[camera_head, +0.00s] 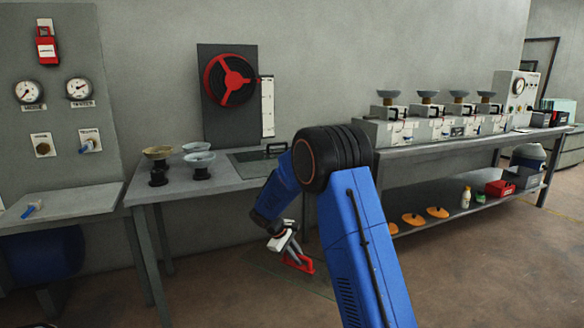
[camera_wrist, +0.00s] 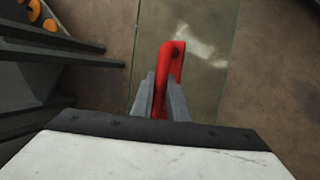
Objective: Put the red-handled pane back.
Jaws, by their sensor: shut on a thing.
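My gripper (camera_head: 290,252) is shut on the red handle (camera_head: 301,264), low in front of the table and above the floor. In the wrist view, the handle (camera_wrist: 174,60) stands between the two grey fingers of my gripper (camera_wrist: 161,88). A see-through greenish pane (camera_wrist: 205,85) spreads beneath the handle there, with a pale reflection on it. In the head view the pane is very faint against the floor. A dark flat panel with a black handle (camera_head: 268,153) lies on the grey table at the wall; my arm hides part of it.
The grey table (camera_head: 205,185) holds several bowl-topped stands (camera_head: 200,163) on its left. A long bench (camera_head: 450,140) with several devices runs to the right, with orange discs (camera_head: 413,219) on its lower shelf. Open floor lies in front.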

